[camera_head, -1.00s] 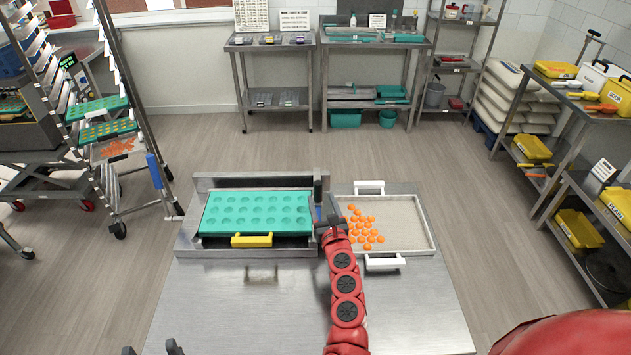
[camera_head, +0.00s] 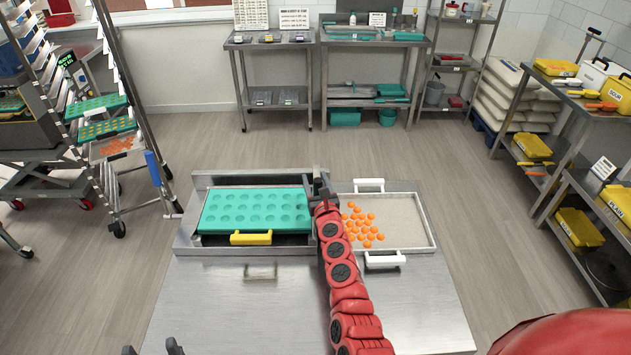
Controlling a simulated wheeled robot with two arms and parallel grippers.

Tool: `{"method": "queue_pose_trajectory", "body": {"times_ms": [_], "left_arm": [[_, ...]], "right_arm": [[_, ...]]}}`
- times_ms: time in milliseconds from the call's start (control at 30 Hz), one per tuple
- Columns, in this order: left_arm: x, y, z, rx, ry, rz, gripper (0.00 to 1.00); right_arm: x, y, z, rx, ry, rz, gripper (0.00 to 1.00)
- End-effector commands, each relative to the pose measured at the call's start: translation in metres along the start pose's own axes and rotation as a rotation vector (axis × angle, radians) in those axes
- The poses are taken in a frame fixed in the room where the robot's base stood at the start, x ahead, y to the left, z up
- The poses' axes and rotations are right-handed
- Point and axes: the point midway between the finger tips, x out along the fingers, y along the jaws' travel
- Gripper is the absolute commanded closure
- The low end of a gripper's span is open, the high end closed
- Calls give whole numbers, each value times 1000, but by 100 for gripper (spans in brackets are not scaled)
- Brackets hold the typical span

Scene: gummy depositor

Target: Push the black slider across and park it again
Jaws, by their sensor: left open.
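The depositor frame (camera_head: 215,178) stands on the steel table and holds a teal mould tray (camera_head: 255,209) with rows of round cavities and a yellow handle (camera_head: 251,238). My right gripper (camera_head: 318,185) is at the right end of the frame, beside the mould's far right corner. Dark parts crowd together there, so I cannot tell the black slider from the gripper, nor whether they touch. The jaws of the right gripper are too small and covered to read. My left gripper (camera_head: 151,348) shows only its dark fingertips at the bottom left edge, spread apart and empty.
A shallow tray (camera_head: 410,225) with white handles and several orange gummies (camera_head: 362,226) lies right of my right arm. The front of the steel table (camera_head: 240,310) is clear. A rack trolley (camera_head: 130,100) stands at the left, shelves with yellow bins (camera_head: 580,227) at the right.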

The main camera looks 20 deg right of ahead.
Motion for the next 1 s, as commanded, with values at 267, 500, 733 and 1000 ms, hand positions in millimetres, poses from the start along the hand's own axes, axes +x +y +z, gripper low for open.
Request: {"method": "queue_pose_trajectory", "body": {"times_ms": [267,500,733,1000], "left_arm": [[0,0,0,0,0,0,39],[0,0,0,0,0,0,39],[0,0,0,0,0,0,39],[0,0,0,0,0,0,39]], "right_arm": [[0,0,0,0,0,0,95],[0,0,0,0,0,0,100],[0,0,0,0,1,0,100],[0,0,-1,0,1,0,100]]}}
